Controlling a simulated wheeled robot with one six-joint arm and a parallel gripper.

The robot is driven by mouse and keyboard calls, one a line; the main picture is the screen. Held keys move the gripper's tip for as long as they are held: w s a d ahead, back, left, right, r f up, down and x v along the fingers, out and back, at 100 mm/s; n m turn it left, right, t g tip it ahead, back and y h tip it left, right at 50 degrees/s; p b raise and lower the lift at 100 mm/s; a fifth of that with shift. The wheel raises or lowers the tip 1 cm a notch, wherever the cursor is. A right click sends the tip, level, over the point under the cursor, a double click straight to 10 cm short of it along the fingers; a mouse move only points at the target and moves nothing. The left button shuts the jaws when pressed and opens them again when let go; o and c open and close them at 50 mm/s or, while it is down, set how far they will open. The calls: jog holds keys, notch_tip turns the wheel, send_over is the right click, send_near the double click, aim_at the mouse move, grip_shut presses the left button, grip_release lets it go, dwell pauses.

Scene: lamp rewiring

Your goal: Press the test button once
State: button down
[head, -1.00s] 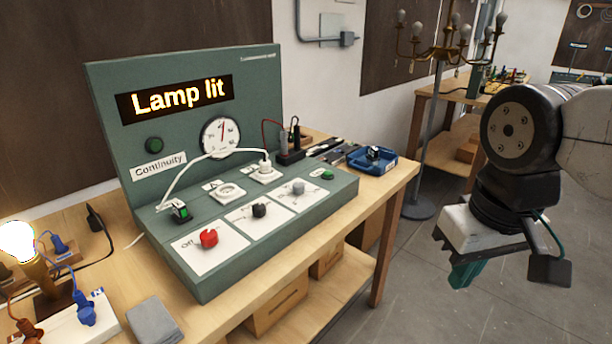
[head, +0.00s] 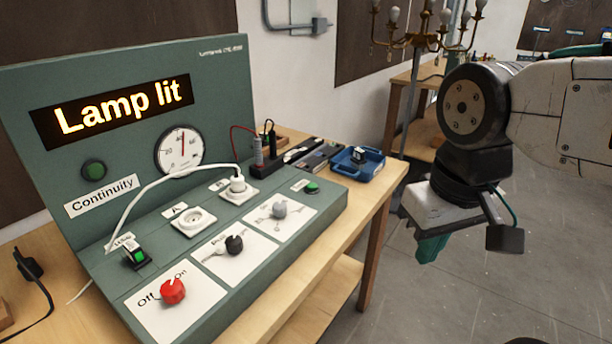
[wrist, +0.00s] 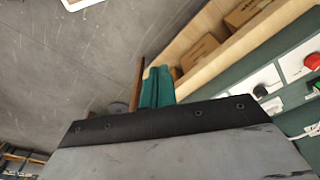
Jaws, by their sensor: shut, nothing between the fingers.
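The green test panel (head: 95,230) stands on the wooden bench, its display (head: 112,108) reading "Lamp lit". A green button (head: 312,187) sits at the right end of the sloped deck, beside a small label too small to read. A red Off/On knob (head: 172,291), a black knob (head: 234,245) and a grey knob (head: 279,209) are on white plates. My gripper (head: 432,248) hangs right of the bench over the floor, apart from the panel, its green fingers shut and empty. The fingers also show in the wrist view (wrist: 157,88).
A white plug (head: 237,186) with a cable sits in one socket; socket A (head: 193,220) is empty. A blue tray (head: 355,163) and a black block with upright pieces (head: 267,163) stand behind the panel's right end.

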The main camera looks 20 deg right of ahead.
jog(key=w+a+m+t+y, duration=0.1)
jog(key=w+a+m+t, duration=0.1)
jog(key=w, duration=1.6)
jog(key=w+a+m+t+y, duration=0.1)
jog(key=w+m+t, duration=0.3)
jog(key=w, duration=1.5)
jog(key=shift+a+m+t, duration=0.3)
jog(key=shift+a+t, duration=0.15)
jog(key=shift+t, duration=0.45)
jog(key=shift+a+f, duration=0.1)
